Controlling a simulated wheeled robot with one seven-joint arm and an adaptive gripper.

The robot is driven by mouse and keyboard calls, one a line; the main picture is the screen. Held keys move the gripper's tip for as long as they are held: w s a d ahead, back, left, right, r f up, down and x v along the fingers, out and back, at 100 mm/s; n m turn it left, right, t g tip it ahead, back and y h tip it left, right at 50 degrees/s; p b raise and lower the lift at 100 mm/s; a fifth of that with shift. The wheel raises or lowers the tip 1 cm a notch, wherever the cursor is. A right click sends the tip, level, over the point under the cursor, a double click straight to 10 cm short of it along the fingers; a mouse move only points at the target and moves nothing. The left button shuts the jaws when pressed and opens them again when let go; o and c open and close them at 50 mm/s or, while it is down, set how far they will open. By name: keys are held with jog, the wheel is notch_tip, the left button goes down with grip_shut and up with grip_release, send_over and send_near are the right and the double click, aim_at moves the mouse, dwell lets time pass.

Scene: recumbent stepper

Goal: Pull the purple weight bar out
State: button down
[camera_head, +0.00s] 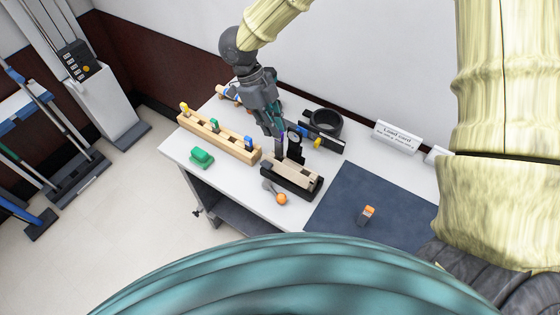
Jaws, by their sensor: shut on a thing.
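My gripper (281,150) reaches down from above over the white table and is shut on a slim dark piece. A thin strip of purple shows at its fingers, which I take as the purple weight bar (284,137); most of it is hidden by the fingers. Just below the fingers is a pale wooden block in a black base (291,177). I cannot tell whether the bar still touches this block. A small round dark dial (294,141) stands right beside the gripper.
A long wooden rack (230,147) with yellow, green and blue pieces lies left. A green block (202,157) and an orange-ended tool (281,199) lie in front. A black ring (325,122) and load card (397,137) are behind. The blue mat (340,195) is mostly bare.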

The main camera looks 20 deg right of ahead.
jog(key=shift+r+p, duration=1.35)
jog(key=shift+p, duration=0.2)
